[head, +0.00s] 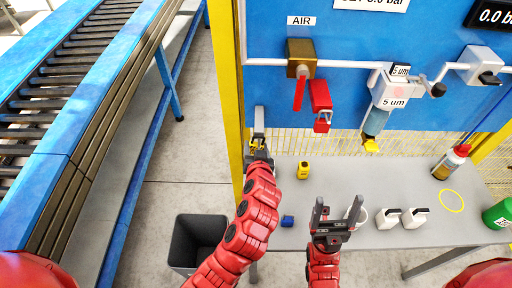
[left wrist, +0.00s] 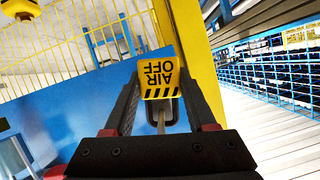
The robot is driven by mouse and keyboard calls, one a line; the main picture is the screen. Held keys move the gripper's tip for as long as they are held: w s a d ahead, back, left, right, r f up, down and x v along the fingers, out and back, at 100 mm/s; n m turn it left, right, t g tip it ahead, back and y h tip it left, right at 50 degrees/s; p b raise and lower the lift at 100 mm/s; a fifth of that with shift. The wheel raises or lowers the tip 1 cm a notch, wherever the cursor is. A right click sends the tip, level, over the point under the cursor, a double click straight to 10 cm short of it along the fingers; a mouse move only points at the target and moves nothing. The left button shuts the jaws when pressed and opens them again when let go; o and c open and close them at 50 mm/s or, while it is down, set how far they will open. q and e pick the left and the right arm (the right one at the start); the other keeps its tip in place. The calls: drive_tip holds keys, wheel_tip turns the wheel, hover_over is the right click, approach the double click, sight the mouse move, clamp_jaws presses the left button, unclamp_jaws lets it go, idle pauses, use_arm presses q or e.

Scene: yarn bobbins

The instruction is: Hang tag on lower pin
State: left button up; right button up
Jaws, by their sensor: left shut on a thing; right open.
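The yellow tag (left wrist: 160,78), with "AIR OFF" upside down and black stripes, is between the fingers of my left gripper (left wrist: 150,108) in the left wrist view. A thin metal piece shows just below the tag. In the head view my left gripper (head: 259,152) is shut at the lower left edge of the blue panel (head: 270,85), and the tag is mostly hidden there. A small light grey fitting (head: 259,118) shows just above it; I cannot tell if it is the lower pin or touches the tag. My right gripper (head: 337,212) is open and empty over the table.
The grey table (head: 340,185) carries a yellow item (head: 303,170), a blue block (head: 287,220), white cups (head: 388,218) and a bottle (head: 452,162). A red padlock (head: 321,105) hangs beside the valve's red lever (head: 299,93). A yellow post (head: 226,80) and dark bin (head: 197,242) stand left.

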use_arm(q)
drive_tip(key=o, duration=1.4)
